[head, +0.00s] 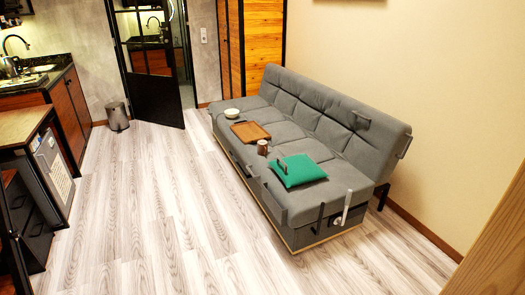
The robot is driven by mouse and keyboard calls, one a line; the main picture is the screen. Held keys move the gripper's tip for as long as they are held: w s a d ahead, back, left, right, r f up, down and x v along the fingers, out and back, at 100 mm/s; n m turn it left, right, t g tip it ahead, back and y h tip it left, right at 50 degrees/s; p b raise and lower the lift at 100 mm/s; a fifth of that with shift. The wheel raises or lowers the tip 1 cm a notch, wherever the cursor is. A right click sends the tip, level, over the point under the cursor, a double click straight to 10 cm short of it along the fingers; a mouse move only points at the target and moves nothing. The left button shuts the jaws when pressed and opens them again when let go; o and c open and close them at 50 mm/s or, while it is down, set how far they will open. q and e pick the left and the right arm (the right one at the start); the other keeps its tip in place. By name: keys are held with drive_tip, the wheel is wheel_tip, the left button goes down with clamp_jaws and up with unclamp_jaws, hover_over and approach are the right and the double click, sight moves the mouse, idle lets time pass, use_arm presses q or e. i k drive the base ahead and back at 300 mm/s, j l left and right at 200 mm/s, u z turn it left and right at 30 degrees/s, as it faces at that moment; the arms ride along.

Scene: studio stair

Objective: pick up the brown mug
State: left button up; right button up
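The brown mug (262,147) is small in the head view and stands on the seat of the grey sofa (305,204). It sits between a brown wooden tray (250,132) and a green cushion (299,172). It looks upright; its handle is too small to make out. Neither of my grippers shows in this view.
A white bowl (232,113) stands on the sofa's far end. The wood floor (150,220) in front of the sofa is clear. A counter and cabinets (68,105) line the left. A bin (117,116) stands by the open black-framed door (150,75).

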sight(263, 149)
drive_tip(key=i+j+z, duration=0.1)
drive_tip(key=z, duration=0.5)
drive_tip(key=i+j+z, duration=0.15)
drive_tip(key=i+j, duration=0.15)
drive_tip(key=i+j+z, duration=0.2)
drive_tip(key=j, duration=0.2)
drive_tip(key=i+j+z, duration=0.15)
drive_tip(key=i+j, duration=0.15)
drive_tip(key=i+j+z, duration=0.15)
drive_tip(key=j, duration=0.4)
drive_tip(key=i, duration=0.05)
